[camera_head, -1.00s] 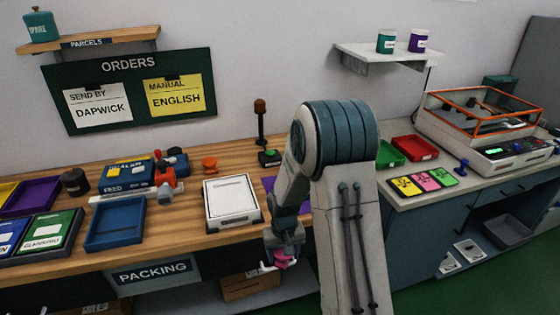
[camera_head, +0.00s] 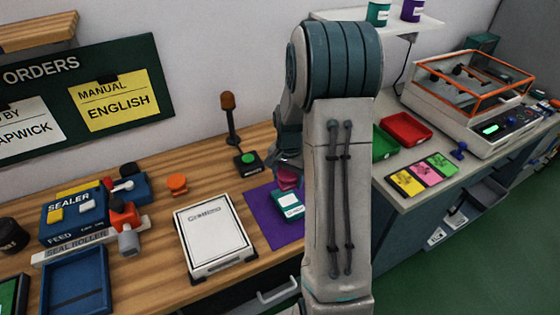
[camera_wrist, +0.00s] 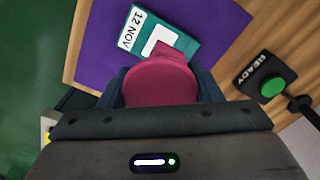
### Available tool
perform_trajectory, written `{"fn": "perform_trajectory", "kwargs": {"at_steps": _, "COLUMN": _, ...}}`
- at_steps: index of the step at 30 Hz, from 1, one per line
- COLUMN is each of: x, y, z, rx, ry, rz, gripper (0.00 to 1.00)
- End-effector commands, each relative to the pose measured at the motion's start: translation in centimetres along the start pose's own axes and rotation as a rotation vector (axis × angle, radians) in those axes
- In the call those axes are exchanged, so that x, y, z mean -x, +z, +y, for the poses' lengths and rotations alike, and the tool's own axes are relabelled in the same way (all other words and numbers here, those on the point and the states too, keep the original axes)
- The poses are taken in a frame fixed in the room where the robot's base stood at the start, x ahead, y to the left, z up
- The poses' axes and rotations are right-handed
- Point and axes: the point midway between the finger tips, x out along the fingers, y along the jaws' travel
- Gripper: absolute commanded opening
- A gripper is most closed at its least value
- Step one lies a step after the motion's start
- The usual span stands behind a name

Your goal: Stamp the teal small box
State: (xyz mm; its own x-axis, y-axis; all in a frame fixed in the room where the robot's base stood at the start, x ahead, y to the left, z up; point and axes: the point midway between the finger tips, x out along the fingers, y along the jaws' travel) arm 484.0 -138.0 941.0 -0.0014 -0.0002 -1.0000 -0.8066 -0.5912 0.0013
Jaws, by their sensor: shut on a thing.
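The teal small box (camera_head: 289,206) lies on the purple mat (camera_head: 262,218) on the packing table. In the wrist view the teal small box (camera_wrist: 142,35) shows a white "12 NOV" label and a white patch. My gripper (camera_wrist: 160,88) is shut on a magenta stamp (camera_wrist: 160,80). The stamp's far end overlaps the edge of the box's white patch in that view. I cannot tell whether it touches the box. In the head view the stamp (camera_head: 288,183) shows just behind the box, and my arm hides much of the gripper.
A green ready button (camera_head: 248,159) with a lamp post stands behind the mat. A white framed board (camera_head: 214,240) lies left of it. A sealer (camera_head: 72,215) and blue tray (camera_head: 75,285) are farther left. Coloured pads (camera_head: 421,174) are on the right counter.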

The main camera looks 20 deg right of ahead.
Motion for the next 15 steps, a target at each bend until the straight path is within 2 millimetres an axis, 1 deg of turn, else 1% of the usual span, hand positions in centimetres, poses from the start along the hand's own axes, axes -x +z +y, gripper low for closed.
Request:
{"fn": "perform_trajectory", "kwargs": {"at_steps": 5, "x": -0.4, "y": -0.1, "z": 0.1, "rx": -0.012, "ry": 0.0, "rz": -0.001, "gripper": 0.44}}
{"fn": "perform_trajectory", "kwargs": {"at_steps": 11, "x": -2.1, "y": 0.0, "z": 0.1, "rx": -0.01, "ry": 0.001, "rz": -0.002, "gripper": 0.44}}
{"fn": "perform_trajectory", "kwargs": {"at_steps": 15, "x": -3.7, "y": 0.0, "z": 0.1, "rx": -0.009, "ry": 0.0, "rz": -0.002, "gripper": 0.44}}
